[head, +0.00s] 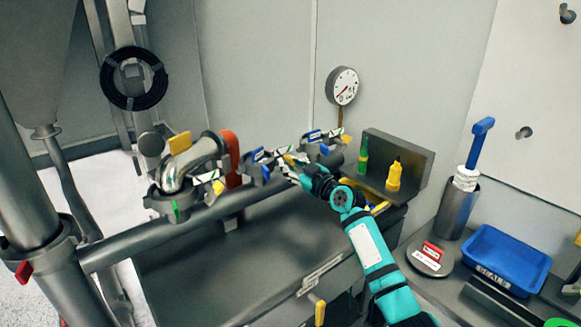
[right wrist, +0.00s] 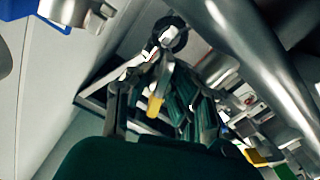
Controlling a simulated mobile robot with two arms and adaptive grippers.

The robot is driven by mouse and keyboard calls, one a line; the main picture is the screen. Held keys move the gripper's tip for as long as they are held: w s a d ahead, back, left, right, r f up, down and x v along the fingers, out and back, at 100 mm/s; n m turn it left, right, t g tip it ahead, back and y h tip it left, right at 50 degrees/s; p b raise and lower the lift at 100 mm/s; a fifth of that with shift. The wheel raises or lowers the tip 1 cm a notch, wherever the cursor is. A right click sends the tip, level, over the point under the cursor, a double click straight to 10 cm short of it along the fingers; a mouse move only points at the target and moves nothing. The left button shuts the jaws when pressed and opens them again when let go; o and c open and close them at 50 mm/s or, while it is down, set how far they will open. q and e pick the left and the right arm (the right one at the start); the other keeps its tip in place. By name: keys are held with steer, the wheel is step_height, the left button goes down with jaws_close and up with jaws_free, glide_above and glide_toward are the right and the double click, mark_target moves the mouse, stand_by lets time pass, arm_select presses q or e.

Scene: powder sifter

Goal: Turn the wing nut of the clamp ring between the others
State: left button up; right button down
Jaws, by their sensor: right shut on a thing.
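Three clamp rings sit in a row along the pipe in the head view: a left one (head: 172,203), a middle one (head: 258,174) and a right one (head: 326,148). My right gripper (head: 290,166) reaches in from the right to the side of the middle ring. It is shut on the wing nut there, which is mostly hidden by the fingers in the head view. In the right wrist view a yellow piece (right wrist: 155,106) shows between the fingers of my right gripper (right wrist: 160,95), below a dark round part (right wrist: 170,35). My left gripper is not in view.
A round gauge (head: 342,86) stands behind the right ring. A grey holder (head: 405,150) with a green and a yellow bottle (head: 394,176) is right of the gripper. A blue tray (head: 505,262) lies farther right. The grey surface below the pipe is largely clear.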

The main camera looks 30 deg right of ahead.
steer(key=m, duration=0.5)
steer(key=shift+m, duration=0.3)
steer(key=m+p, duration=0.1)
steer(key=m, duration=0.2)
steer(key=shift+m, duration=0.3)
steer(key=shift+m+p, duration=0.4)
steer(key=shift+m, duration=1.3)
